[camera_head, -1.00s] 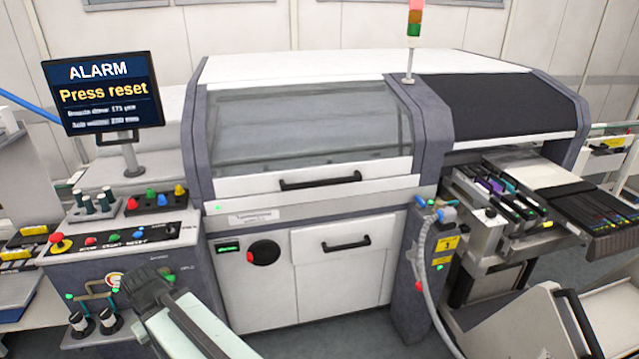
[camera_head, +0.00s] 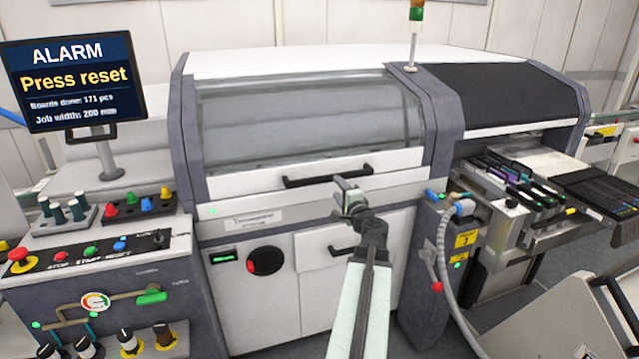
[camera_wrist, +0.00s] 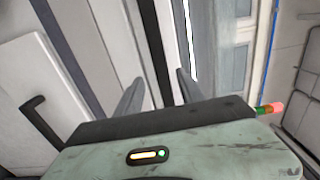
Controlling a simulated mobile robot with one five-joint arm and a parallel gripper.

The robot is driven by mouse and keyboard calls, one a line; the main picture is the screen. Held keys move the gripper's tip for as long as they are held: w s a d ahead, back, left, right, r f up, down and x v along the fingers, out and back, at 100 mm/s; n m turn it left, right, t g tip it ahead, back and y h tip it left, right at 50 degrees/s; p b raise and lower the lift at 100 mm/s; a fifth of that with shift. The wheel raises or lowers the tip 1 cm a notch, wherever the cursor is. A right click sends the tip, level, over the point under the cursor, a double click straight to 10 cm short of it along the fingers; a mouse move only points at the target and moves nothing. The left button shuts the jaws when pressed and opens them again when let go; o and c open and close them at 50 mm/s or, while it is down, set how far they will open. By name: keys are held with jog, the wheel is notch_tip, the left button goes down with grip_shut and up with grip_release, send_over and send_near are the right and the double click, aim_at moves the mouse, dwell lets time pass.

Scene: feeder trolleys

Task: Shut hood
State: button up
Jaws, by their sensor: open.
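The hood (camera_head: 255,185) is the machine's white-edged front cover with a grey see-through window (camera_head: 310,120). It is down, with its lower edge close to the front panel; I cannot tell whether a thin gap is left. Its black bar handle (camera_head: 327,176) runs along the lower edge. My gripper (camera_head: 347,188) is in front of the machine, near the handle's right end and slightly below it in the picture. In the wrist view its two fingers (camera_wrist: 158,92) are apart with nothing held between them. A black handle (camera_wrist: 38,118) shows at left there; I cannot tell which one.
A drawer with its own handle (camera_head: 340,251) is below, partly behind my arm. The control panel (camera_head: 90,250) and the alarm screen (camera_head: 68,80) reading "Press reset" are at left. A grey hose (camera_head: 442,250), feeders (camera_head: 515,185) and a trolley (camera_head: 570,315) are at right.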

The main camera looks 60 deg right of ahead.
aim_at(331, 178)
jog(key=x, duration=0.8)
jog(key=shift+s+d+r, duration=0.1)
jog(key=shift+s+d, duration=0.1)
jog(key=shift+a, duration=0.1)
grip_shut()
dwell(1.1)
